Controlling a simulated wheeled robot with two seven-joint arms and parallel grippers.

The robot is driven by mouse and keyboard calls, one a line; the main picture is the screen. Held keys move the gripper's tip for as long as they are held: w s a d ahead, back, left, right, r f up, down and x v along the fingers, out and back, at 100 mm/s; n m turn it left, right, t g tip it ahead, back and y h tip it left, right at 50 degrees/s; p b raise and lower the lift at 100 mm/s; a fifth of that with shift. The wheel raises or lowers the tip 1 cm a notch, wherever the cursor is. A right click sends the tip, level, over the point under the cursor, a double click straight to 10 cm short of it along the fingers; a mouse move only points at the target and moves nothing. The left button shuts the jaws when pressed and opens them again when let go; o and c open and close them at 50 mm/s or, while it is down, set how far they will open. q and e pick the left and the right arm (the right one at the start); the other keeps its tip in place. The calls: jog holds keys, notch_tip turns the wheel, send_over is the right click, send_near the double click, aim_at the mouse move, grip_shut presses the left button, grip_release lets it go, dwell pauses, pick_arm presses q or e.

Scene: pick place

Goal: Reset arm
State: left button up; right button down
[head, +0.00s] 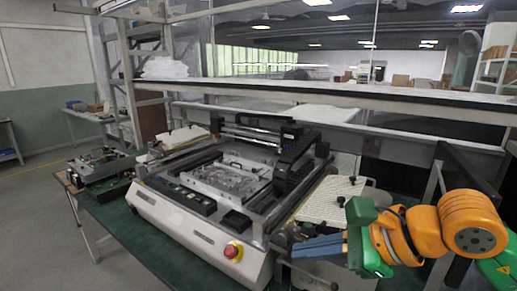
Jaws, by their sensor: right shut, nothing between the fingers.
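My right arm comes in from the right, orange and green. Its gripper (318,247) has blue-grey fingers that are shut and empty. The fingers point left, in front of the right end of a white and black bench machine (190,228). I cannot tell whether they touch anything. My left gripper is not in the head view.
The machine stands on a green-topped table (115,222) and has a red and yellow knob (233,251) at its front. A white perforated plate (333,197) lies to its right, partly behind my arm. A shelf (320,92) crosses behind. Floor shows at the left.

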jog(key=s+a+r+m+g+y, duration=0.35)
jog(key=s+a+r+y, duration=0.3)
jog(key=a+y, duration=0.45)
jog(key=w+d+r+m+t+h, duration=0.1)
jog(key=w+d+m+t, duration=0.3)
jog(key=m+t, duration=0.55)
jog(key=w+d+r+m+t+h, duration=0.1)
jog(key=w+d+r+m+t, duration=0.15)
jog(key=d+m+t, duration=0.65)
jog(key=w+f+m+t+h, duration=0.1)
jog(key=w+f+m+h, duration=0.3)
jog(key=f+m+h, duration=0.55)
jog(key=d+f+m+g+h, duration=0.3)
jog(key=d+f+m+h, duration=0.1)
jog(key=f+m, duration=0.3)
jog(key=d+f+m+g+h, duration=0.3)
jog(key=f+m+h, duration=0.1)
jog(key=f+m, duration=0.3)
jog(key=s+f+m+g, duration=0.6)
jog(key=s+f+g, duration=0.7)
jog(key=s+f, duration=0.85)
notch_tip(320, 180, down, 17)
jog(key=s+g, duration=0.1)
jog(key=s, duration=0.2)
jog(key=s+d+f+g, duration=0.1)
jog(key=s+d+f, duration=0.1)
jog(key=s+f, duration=0.6)
jog(key=s, duration=0.3)
jog(key=shift+f+n, duration=0.25)
jog(key=shift+n, duration=0.1)
